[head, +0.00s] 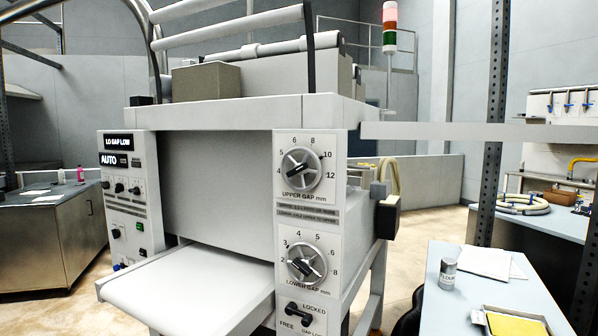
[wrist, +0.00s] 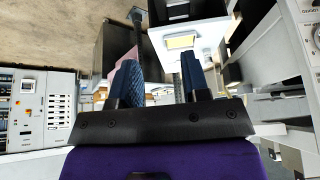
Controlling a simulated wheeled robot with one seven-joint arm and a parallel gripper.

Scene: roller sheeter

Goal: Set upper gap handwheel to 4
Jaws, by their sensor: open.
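The upper gap handwheel (head: 298,170) is a round silver dial with a dark bar across it, on the white front panel of the sheeter in the head view. Printed numbers from 4 to 12 ring it, with 4 at its left. The bar lies tilted, one end toward the lower left near the 4 side; I cannot read the exact setting. My gripper (wrist: 160,82) shows in the wrist view with its two blue-padded fingers apart and nothing between them. It is out of the head view, and no handwheel is clear between the fingers.
Below are the lower gap handwheel (head: 306,264) and a locked/free lever (head: 298,311). A control panel (head: 126,200) reading "LO GAP LOW" and "AUTO" stands left. A pale bar crosses at right, above a bench (head: 490,290) with a can. A dark post stands at right.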

